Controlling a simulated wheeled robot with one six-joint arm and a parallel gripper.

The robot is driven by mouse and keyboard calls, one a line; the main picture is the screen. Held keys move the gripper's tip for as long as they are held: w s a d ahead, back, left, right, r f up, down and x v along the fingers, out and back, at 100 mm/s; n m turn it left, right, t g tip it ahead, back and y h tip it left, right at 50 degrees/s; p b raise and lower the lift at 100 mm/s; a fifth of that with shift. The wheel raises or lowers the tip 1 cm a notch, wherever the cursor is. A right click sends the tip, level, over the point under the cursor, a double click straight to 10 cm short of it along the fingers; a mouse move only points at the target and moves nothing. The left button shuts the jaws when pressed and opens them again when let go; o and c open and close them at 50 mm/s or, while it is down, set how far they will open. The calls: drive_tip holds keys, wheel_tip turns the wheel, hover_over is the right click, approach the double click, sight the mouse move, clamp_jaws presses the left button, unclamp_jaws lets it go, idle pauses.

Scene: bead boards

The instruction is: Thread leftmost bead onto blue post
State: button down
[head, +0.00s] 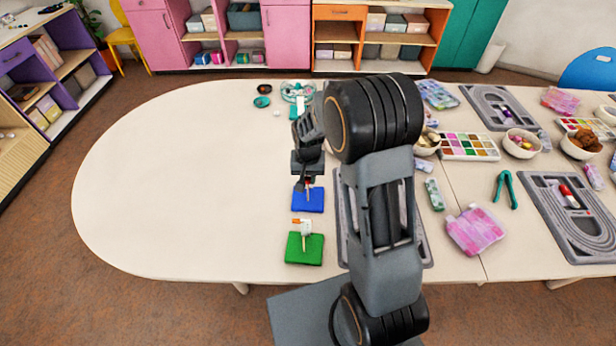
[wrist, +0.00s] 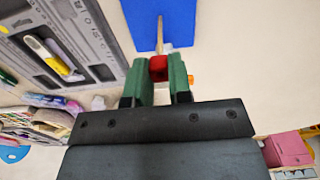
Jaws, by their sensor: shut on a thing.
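My gripper (head: 308,180) is over the blue board (head: 308,201) in the head view. In the wrist view its green fingers (wrist: 160,75) are shut on a red bead (wrist: 158,68). The bead is at the upper end of the wooden post (wrist: 160,36) on the blue board, which also shows in the wrist view (wrist: 178,20). I cannot tell whether the post tip is inside the bead or just beside it. A green board (head: 304,250) with its own post lies nearer, with white and orange beads (head: 302,226) at that post.
A grey tray (wrist: 78,45) lies just right of the boards in the head view, partly behind my arm. A teal spool (head: 298,90) and small round items (head: 262,102) lie at the back. The table's left side (head: 180,180) is clear.

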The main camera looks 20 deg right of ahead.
sight(308, 184)
drive_tip(key=shift+f+b, duration=0.7)
drive_tip(key=shift+f, duration=0.2)
idle(0.6)
drive_tip(key=shift+f+b, duration=0.5)
drive_tip(key=shift+f, duration=0.1)
drive_tip(key=shift+f, duration=0.1)
drive_tip(key=c, duration=1)
unclamp_jaws()
drive_tip(key=shift+o, duration=0.2)
wheel_tip(308, 184, up, 14)
drive_tip(key=shift+f, duration=0.1)
